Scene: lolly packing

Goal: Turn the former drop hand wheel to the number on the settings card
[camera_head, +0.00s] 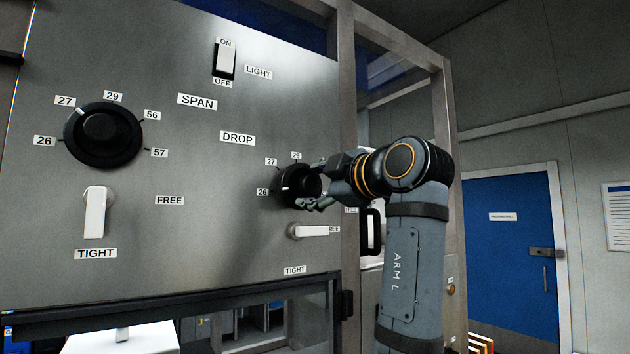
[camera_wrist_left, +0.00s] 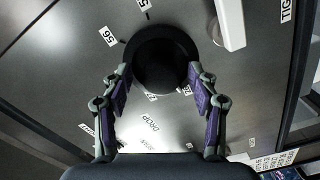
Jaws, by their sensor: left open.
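The drop hand wheel (camera_head: 290,190) is a round black knob on the grey panel under the DROP label (camera_head: 237,138). Labels 26, 27 and one more show at its left and top; the arm hides its right side. My left gripper (camera_head: 318,186) is at the wheel. In the left wrist view the wheel (camera_wrist_left: 162,50) lies ahead of my open left gripper (camera_wrist_left: 160,78), a finger on either side of its near edge; I cannot tell whether they touch. The wheel's setting is unclear. No readable settings card shows. My right gripper is not in view.
A white lever (camera_head: 310,230) below the drop wheel lies sideways toward a partly hidden label. The span wheel (camera_head: 103,135) has its white mark near 27, and its lever (camera_head: 95,212) points down to TIGHT. A metal post (camera_head: 346,90) stands close to my arm.

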